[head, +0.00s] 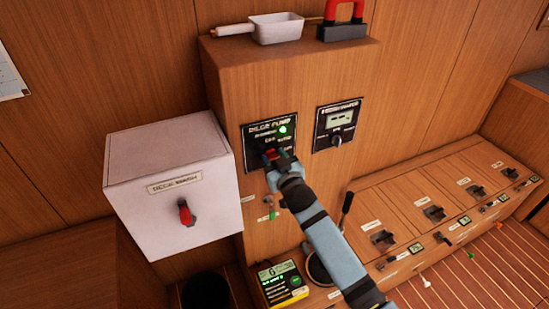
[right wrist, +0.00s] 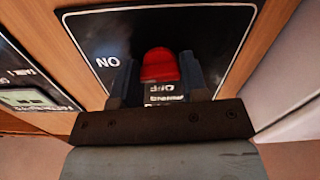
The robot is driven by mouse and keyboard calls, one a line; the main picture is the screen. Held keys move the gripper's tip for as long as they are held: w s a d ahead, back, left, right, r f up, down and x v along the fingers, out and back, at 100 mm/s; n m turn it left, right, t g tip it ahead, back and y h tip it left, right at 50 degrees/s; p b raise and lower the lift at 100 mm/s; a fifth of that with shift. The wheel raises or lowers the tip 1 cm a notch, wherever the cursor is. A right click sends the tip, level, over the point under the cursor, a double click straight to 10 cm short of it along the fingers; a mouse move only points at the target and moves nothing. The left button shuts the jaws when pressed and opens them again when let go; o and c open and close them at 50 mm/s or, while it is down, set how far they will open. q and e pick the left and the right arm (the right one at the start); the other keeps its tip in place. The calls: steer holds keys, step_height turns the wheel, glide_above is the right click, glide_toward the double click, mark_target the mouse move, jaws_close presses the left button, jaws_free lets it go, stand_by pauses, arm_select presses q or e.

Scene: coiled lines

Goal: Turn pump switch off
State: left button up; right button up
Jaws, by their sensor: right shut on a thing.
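The black bilge pump panel (head: 256,133) is on the front of the wooden cabinet, with a lit green lamp (head: 284,129) at its upper right. My right gripper (head: 275,156) reaches the panel's lower part. In the right wrist view its two dark fingers stand on either side of the red switch (right wrist: 160,66) and are shut on it. The panel lettering appears inverted there, with ON beside the switch and OFF partly hidden near the fingers. The switch's exact setting is hard to tell. My left gripper is not in view.
A white deck wash box (head: 168,168) with a red knob (head: 186,212) juts out to the left. A charger panel (head: 338,123) is to the right. A white scoop (head: 277,28) sits on top. A lit meter (head: 281,283) and a black lever (head: 346,205) are below.

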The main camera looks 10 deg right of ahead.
steer(key=n, duration=0.4)
steer(key=shift+p, duration=0.4)
steer(key=n, duration=0.8)
steer(key=shift+p, duration=0.3)
steer(key=shift+n, duration=2.1)
steer(key=o, duration=0.9)
steer(key=s+d, duration=0.1)
steer(key=s, duration=0.8)
steer(key=s+d+b, duration=0.1)
steer(key=s, duration=0.3)
steer(key=shift+s+d, duration=0.3)
steer(key=shift+d, duration=0.05)
